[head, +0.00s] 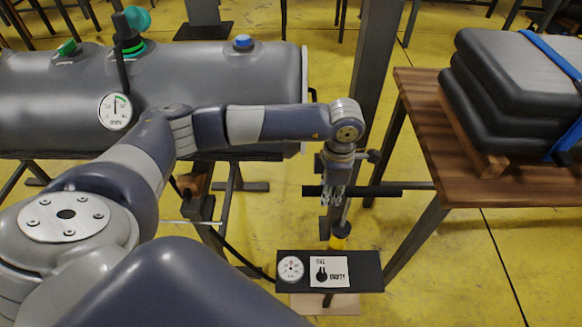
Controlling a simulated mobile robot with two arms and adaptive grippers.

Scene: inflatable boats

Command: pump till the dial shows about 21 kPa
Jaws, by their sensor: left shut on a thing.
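My left gripper (336,192) is shut on the black pump handle (380,190), a level bar. Below it, the pump's rod runs down to a yellow collar (340,236) behind a black panel (368,270). The panel carries a small round dial (290,268), too small to read, and a white plate (328,271) marked for fill and empty with a black knob. A larger white gauge (115,111) with a green sector is at the grey tube (200,75); its needle points about straight up. Its figures are too small to read. My right gripper is out of view.
A teal-and-black fitting (130,35), a green valve (67,48) and a blue cap (243,41) sit on the tube. A wooden table (430,110) at right bears stacked dark folded boats (510,80) with a blue strap. A grey post stands behind the gripper. Yellow floor lies open at lower right.

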